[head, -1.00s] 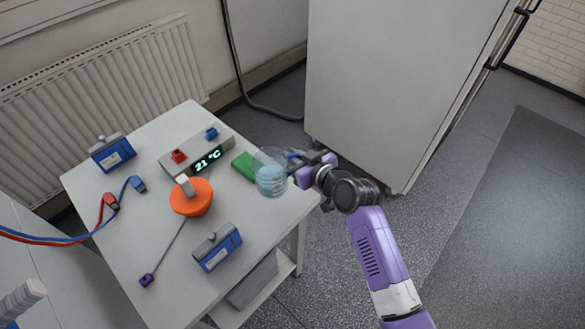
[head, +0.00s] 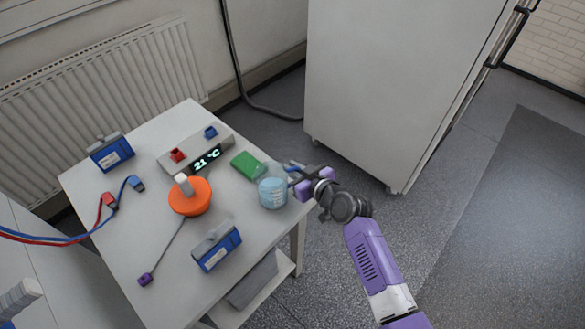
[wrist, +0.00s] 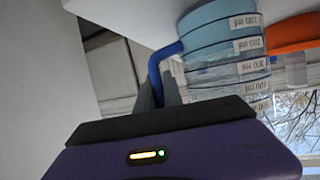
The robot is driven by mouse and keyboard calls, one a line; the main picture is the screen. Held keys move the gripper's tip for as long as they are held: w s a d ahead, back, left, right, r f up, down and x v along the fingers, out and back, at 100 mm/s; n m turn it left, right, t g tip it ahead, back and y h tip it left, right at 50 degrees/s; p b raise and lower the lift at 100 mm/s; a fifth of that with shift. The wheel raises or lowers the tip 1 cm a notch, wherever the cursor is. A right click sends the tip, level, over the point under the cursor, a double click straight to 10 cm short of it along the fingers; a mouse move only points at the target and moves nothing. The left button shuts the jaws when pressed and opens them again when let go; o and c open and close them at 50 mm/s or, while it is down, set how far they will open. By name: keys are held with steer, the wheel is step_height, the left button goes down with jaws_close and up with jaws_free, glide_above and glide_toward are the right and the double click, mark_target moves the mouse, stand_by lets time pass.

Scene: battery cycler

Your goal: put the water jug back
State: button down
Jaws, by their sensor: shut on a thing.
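The water jug (head: 272,192) is a clear round vessel with light blue water and a blue handle. It is at the right edge of the white table (head: 262,246), beside a green block. My gripper (head: 296,177) reaches in from the right and is shut on the jug's handle. In the wrist view the jug (wrist: 222,50) shows its "ml" marks, and the blue handle (wrist: 160,65) runs between the grey fingers (wrist: 158,92). I cannot tell whether the jug's base touches the table.
A green block (head: 246,166) lies just behind the jug. An orange round thing (head: 190,197) with a pale knob, a display unit (head: 205,158) reading 21 °C and two blue batteries (head: 217,247) (head: 112,152) stand on the table. A tall grey cabinet (head: 390,90) stands behind my arm.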

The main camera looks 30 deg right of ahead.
steer(key=c, duration=1.5)
jaws_free()
steer(key=shift+r, duration=0.1)
steer(key=shift+s+r+p, duration=0.1)
steer(key=shift+p, duration=0.2)
steer(key=b+v, duration=0.2)
steer(key=v, duration=0.9)
steer(key=shift+s+d+r, duration=0.1)
steer(key=shift+s+r, duration=0.05)
steer(key=shift+s, duration=0.2)
steer(key=s+a+f+m+h, duration=0.1)
steer(key=s+a+f, duration=0.15)
steer(key=s, duration=0.75)
steer(key=shift+t, duration=0.7)
steer(key=s+a+r, duration=0.1)
steer(key=s+r, duration=0.3)
steer(key=s, duration=0.3)
steer(key=s+a+r, duration=0.2)
steer(key=s+r, duration=0.2)
steer(key=s, duration=0.4)
steer(key=s+a+r, duration=0.2)
steer(key=s+r, duration=0.2)
steer(key=s, duration=0.3)
steer(key=shift+s+a+r, duration=0.2)
steer(key=shift+a, duration=0.05)
